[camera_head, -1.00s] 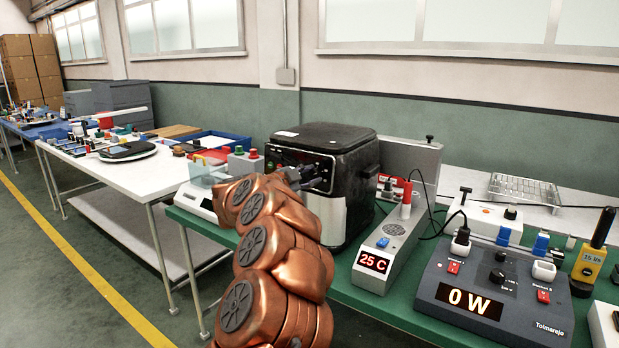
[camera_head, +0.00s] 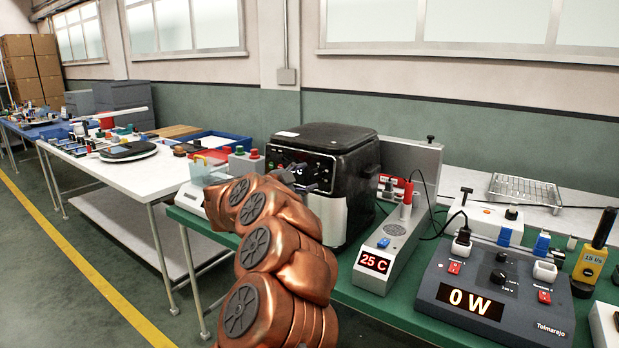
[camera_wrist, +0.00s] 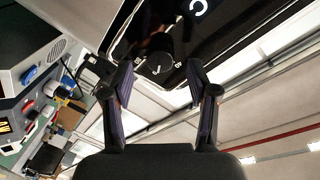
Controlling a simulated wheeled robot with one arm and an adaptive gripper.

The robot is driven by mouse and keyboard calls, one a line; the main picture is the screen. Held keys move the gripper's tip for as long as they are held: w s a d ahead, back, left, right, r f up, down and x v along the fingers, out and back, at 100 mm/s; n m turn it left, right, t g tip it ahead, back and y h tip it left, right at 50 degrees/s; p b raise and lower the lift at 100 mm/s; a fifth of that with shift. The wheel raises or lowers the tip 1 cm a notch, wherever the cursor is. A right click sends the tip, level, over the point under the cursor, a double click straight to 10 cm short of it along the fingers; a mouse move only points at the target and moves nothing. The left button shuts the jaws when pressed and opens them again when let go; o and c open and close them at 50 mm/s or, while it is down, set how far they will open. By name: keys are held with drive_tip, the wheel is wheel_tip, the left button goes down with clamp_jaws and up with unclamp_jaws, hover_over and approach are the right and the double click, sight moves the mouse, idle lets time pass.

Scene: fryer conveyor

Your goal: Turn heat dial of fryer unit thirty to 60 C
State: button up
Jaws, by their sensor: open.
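The black fryer (camera_head: 345,150) stands on the green table in the head view, its control panel facing left. In the wrist view its dark panel fills the top, with a round black dial (camera_wrist: 158,60) bearing a white pointer mark. Part of a lit white character shows at the panel's top edge. My gripper (camera_wrist: 160,72) is open, one finger on each side of the dial; I cannot tell whether they touch it. In the head view my gripper (camera_head: 312,178) is close to the panel, and my arm hides part of the fryer's front. The dial's setting is not legible.
Right of the fryer are a grey device reading 25 C (camera_head: 374,261) and a dark power box reading 0 W (camera_head: 470,300). A small box with red and green buttons (camera_head: 245,163) stands left of the fryer. A white table (camera_head: 130,175) is farther left.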

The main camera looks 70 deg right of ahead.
drive_tip(key=f+v, duration=0.1)
drive_tip(key=v, duration=0.8)
drive_tip(key=shift+a+r, duration=0.25)
drive_tip(key=shift+r, duration=0.3)
